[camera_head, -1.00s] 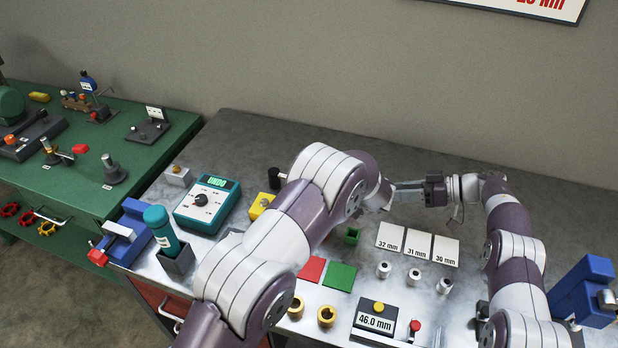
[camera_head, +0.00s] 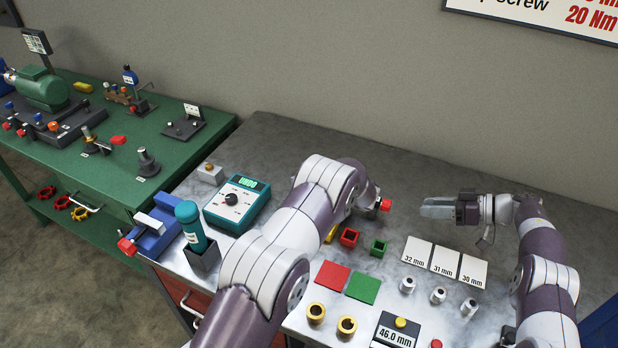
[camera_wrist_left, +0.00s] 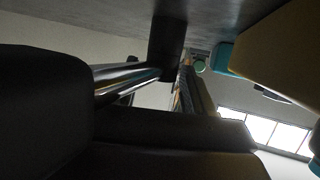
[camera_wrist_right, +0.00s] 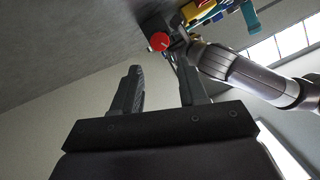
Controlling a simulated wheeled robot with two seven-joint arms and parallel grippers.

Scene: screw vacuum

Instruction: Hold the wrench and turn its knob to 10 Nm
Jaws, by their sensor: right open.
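The wrench shows as a red knob (camera_head: 385,204) on a dark end, sticking out past my left arm in the head view. The knob also shows in the right wrist view (camera_wrist_right: 159,41), ahead of the right gripper. In the left wrist view the wrench's shiny metal shaft (camera_wrist_left: 128,78) runs between dark jaw parts. My left gripper appears shut on the wrench, though its fingertips are largely hidden. My right gripper (camera_head: 424,207) is open and empty, a short gap to the right of the knob. The knob's scale cannot be read.
A teal meter (camera_head: 237,204) stands at the bench's left. Red (camera_head: 349,238) and green (camera_head: 378,248) boxes, size cards (camera_head: 444,261) and several metal cylinders (camera_head: 438,295) lie below the grippers. A wall sign (camera_head: 550,15) reads 20 Nm. The rear bench is clear.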

